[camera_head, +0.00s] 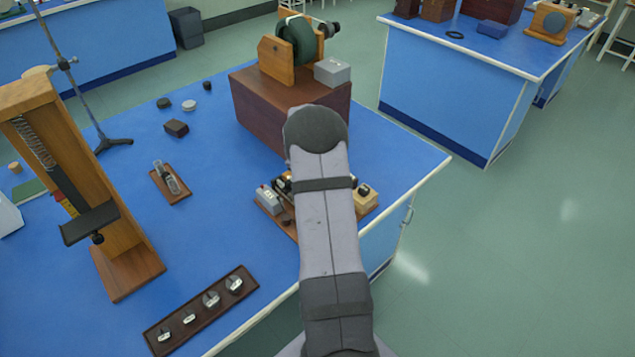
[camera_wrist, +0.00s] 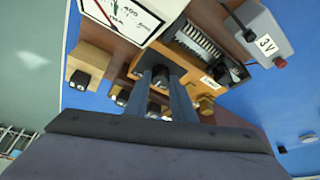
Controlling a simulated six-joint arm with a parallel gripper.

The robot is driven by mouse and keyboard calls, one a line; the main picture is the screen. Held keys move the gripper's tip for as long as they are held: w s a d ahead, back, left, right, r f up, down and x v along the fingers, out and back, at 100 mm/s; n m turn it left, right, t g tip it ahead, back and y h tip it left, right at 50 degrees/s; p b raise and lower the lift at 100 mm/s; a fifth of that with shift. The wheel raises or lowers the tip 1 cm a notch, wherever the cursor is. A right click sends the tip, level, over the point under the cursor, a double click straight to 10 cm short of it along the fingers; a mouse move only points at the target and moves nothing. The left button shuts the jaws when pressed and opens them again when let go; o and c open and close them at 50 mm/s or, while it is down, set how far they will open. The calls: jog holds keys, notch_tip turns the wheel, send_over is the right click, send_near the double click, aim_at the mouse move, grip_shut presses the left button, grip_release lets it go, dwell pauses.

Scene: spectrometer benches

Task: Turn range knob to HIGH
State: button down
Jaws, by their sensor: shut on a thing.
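In the wrist view my gripper (camera_wrist: 163,85) points at a wooden circuit board, its two fingers closed on a small black knob (camera_wrist: 160,74) on a light wooden block (camera_wrist: 139,66). The knob's pointer and setting cannot be read. A label (camera_wrist: 208,81) sits beside the fingers, too small to read. A white-faced mA meter (camera_wrist: 122,14) is at the top. Another light wooden block (camera_wrist: 91,61) with a black knob stands at the left. In the head view my arm hides the gripper and most of the board (camera_head: 292,230).
A grey 3V box (camera_wrist: 262,38) with terminals stands close to the gripper, and a coil (camera_wrist: 198,40) lies between. In the head view a large brown box (camera_head: 262,108) stands behind the board. Weights on a dark tray (camera_head: 238,273) lie at the front.

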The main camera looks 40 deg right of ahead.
jog(key=shift+r+n+p, duration=0.1)
jog(key=shift+n+p, duration=0.2)
jog(key=n+p, duration=0.1)
jog(key=p, duration=0.1)
jog(key=shift+s+r+n+t+y+p, duration=0.1)
jog(key=shift+n+t+y+p, duration=0.2)
jog(key=shift+n+t, duration=0.1)
jog(key=shift+d+n+p, duration=0.1)
jog(key=shift+n+p, duration=0.8)
jog(key=shift+p, duration=0.1)
jog(key=shift+f+n+t+y+b, duration=0.35)
jog(key=shift+n+t+y+b, duration=0.2)
jog(key=shift+n+b, duration=0.35)
jog(key=shift+d+n+b, duration=0.1)
jog(key=shift+n+b, duration=0.3)
jog(key=shift+b, duration=0.15)
jog(key=shift+s+r+n+y+b, duration=0.15)
jog(key=shift+n+y+b, duration=0.2)
jog(key=shift+b, duration=0.3)
